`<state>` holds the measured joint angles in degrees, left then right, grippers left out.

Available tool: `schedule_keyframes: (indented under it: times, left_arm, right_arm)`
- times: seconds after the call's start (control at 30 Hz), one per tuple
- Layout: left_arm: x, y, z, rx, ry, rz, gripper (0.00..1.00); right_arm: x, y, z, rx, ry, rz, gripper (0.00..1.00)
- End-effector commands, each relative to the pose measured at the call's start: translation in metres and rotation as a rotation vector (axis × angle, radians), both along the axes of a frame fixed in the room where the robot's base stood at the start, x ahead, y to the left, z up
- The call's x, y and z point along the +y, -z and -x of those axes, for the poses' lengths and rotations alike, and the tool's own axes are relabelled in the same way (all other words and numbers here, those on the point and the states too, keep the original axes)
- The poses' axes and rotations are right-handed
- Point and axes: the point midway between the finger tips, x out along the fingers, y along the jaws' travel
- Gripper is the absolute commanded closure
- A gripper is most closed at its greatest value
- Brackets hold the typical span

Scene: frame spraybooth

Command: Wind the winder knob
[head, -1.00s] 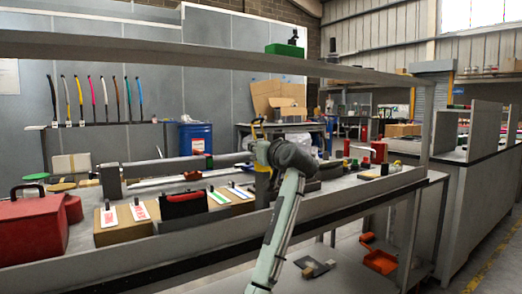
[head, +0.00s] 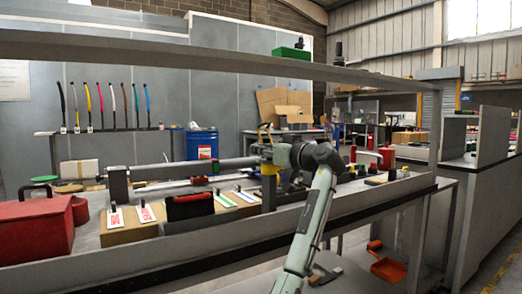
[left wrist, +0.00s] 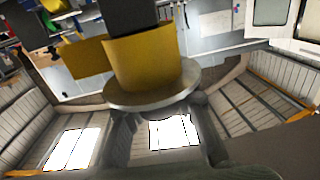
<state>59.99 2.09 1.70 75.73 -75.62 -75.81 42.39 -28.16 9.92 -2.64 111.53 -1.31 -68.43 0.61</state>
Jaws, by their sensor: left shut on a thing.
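The winder is a long grey horizontal tube (head: 190,170) above the bench, with a yellow upright part (head: 269,190) at its right end. In the left wrist view a round grey disc, the winder knob (left wrist: 152,96), sits against the yellow part (left wrist: 145,62). My left gripper (left wrist: 160,112) is shut on the knob, one dark finger on each side. In the head view my left gripper (head: 272,152) is at the top of the yellow part and hides the knob. My right gripper is not in view.
A red toolbox (head: 35,232) stands at the bench's left end. A cardboard box (head: 125,232) with labels and a black-and-red case (head: 190,207) are in front of the tube. A long shelf beam (head: 200,58) crosses above. A raised ledge (head: 150,257) runs along the bench front.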

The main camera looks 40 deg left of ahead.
Motion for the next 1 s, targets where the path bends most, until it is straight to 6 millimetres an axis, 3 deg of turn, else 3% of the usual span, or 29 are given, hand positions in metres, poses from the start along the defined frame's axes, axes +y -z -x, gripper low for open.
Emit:
schedule_keyframes:
  times: [0.07,0.1,0.27,0.67,1.0]
  left_arm:
    - [0.0,0.001,0.0,0.002,0.001,0.002,1.0]
    - [0.0,0.001,0.0,0.002,0.001,0.002,0.75]
    - [0.0,0.001,0.0,0.001,0.001,0.001,0.55]
    - [-0.008,0.0,0.002,0.0,0.004,0.0,0.55]
    - [-0.072,0.001,0.022,0.0,0.005,0.003,0.55]
  right_arm:
    - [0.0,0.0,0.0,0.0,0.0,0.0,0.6]
    - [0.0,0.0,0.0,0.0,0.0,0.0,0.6]
    - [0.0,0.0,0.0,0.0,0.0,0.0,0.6]
    - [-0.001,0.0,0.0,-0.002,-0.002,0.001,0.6]
    - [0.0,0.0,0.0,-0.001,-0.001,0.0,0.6]
